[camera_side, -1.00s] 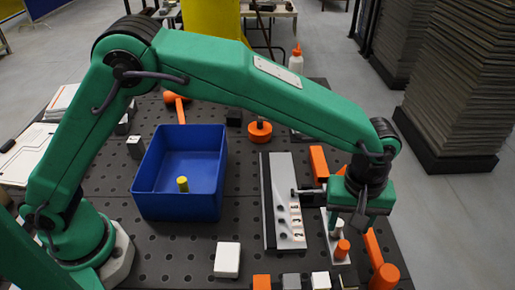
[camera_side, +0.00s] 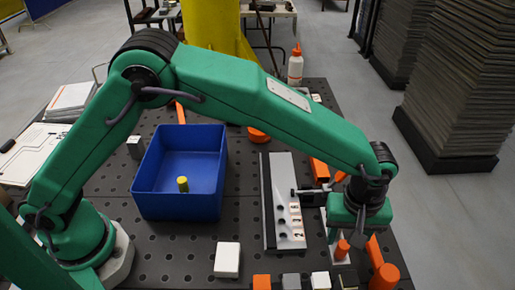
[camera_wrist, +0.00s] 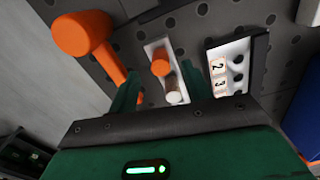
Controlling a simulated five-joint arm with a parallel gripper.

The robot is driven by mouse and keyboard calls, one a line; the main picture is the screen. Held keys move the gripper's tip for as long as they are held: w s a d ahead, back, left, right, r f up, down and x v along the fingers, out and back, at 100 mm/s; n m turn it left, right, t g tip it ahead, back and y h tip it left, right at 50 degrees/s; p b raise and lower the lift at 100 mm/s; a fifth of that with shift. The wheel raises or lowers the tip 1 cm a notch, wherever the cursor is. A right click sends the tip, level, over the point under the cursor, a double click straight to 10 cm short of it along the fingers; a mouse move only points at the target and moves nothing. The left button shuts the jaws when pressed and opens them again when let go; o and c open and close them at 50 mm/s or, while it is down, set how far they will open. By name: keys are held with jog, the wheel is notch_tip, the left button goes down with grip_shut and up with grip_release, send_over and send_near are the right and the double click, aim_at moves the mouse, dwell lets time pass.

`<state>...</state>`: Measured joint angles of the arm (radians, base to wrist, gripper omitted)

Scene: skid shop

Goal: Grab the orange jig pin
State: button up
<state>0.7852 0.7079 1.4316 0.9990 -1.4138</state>
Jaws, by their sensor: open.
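The orange jig pin (camera_side: 342,248) stands upright in a narrow pale holder at the right of the table. In the wrist view the orange pin (camera_wrist: 160,65) sits in the holder (camera_wrist: 151,47) beside a cream pin (camera_wrist: 173,93). My gripper (camera_side: 358,228) is above and just behind the orange pin in the side view. In the wrist view its two green fingers (camera_wrist: 159,88) are apart, one on each side of the holder. Nothing is between them in their grip. The cream pin is mostly hidden by my gripper in the side view.
An orange mallet (camera_side: 384,276) lies close to the right of the holder, also in the wrist view (camera_wrist: 88,36). A numbered white rack (camera_side: 288,205) lies to the left. A blue bin (camera_side: 180,205) holds a yellow-green cylinder (camera_side: 183,184). Several small blocks line the front edge.

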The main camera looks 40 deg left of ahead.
aim_at(344, 244)
jog(key=shift+f, duration=2.35)
jog(key=shift+c, duration=0.4)
grip_shut()
